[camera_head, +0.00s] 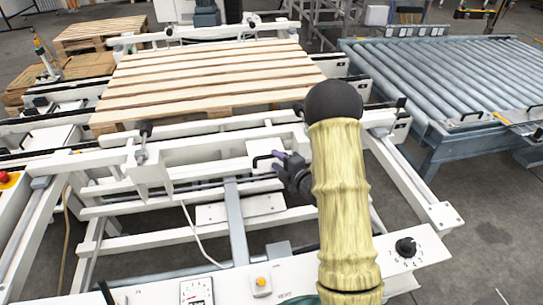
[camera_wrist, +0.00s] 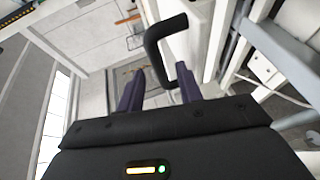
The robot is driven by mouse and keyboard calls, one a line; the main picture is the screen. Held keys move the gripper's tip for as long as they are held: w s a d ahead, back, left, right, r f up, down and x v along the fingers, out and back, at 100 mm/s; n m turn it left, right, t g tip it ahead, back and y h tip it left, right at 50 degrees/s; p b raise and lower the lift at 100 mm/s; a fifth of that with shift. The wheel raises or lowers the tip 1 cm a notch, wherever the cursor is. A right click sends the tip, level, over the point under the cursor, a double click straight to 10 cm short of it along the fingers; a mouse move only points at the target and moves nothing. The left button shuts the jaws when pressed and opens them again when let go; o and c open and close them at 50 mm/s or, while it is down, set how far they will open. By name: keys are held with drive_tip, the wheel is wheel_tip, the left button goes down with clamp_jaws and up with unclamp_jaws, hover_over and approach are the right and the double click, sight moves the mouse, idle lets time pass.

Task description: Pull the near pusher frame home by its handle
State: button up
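The near pusher frame (camera_head: 210,150) is a white beam structure across the front of the pallet bay. Its black bar handle (camera_head: 262,160) stands out from a white block near the beam's right part. My gripper (camera_head: 276,160) is at the right side of this handle, with its purple fingers pointing left toward it. In the wrist view the handle (camera_wrist: 152,45) is a black U-shaped bar on a white part. My gripper (camera_wrist: 158,84) has its fingers apart there, with the near part of the bar between or just ahead of them. I cannot tell whether they touch it.
A wooden pallet (camera_head: 210,80) lies behind the frame. A blue-grey roller conveyor (camera_head: 455,75) stands at the right. A red button (camera_head: 4,177) is at the left.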

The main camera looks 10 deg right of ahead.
sight(271, 157)
drive_tip(key=shift+x, duration=1.95)
clamp_jaws()
